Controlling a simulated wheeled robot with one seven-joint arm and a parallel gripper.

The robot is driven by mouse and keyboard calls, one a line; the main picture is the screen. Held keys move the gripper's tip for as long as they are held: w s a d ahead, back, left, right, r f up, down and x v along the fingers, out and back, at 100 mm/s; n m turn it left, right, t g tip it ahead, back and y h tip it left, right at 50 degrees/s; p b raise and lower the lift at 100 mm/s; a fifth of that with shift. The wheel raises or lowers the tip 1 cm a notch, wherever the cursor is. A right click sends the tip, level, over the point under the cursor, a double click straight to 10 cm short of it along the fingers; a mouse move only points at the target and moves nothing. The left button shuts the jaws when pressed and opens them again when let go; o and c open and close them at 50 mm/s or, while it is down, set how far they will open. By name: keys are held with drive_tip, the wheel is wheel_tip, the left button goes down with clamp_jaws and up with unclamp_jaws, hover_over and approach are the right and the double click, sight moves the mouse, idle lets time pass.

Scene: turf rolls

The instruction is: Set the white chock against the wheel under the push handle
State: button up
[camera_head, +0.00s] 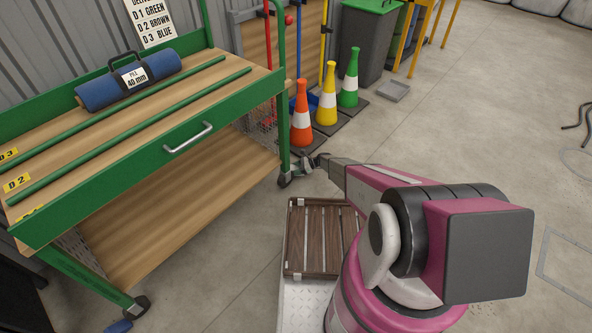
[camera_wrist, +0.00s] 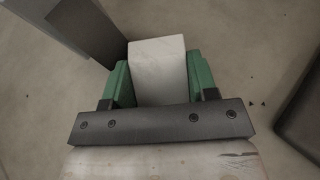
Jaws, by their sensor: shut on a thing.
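The white chock (camera_wrist: 158,68) is between the green fingers of my gripper (camera_wrist: 158,85) in the wrist view, with floor around it. In the head view my gripper (camera_head: 308,163) is low beside the near right leg of the green cart, close to the dark wheel (camera_head: 285,180) there. The green push handle (camera_head: 279,35) rises at that right end of the cart. The chock cannot be made out in the head view. I cannot tell whether it touches the wheel or the floor.
The green cart (camera_head: 150,150) carries a blue roll (camera_head: 128,82). Orange (camera_head: 301,115), yellow (camera_head: 327,95) and green (camera_head: 349,78) cones stand behind my gripper. A slatted wooden tray (camera_head: 318,238) is in front. A blue object (camera_head: 118,326) lies near another cart wheel (camera_head: 135,307). Floor on the right is open.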

drive_tip(key=shift+f, duration=0.65)
drive_tip(key=o, duration=1.1)
drive_tip(key=shift+o, duration=0.2)
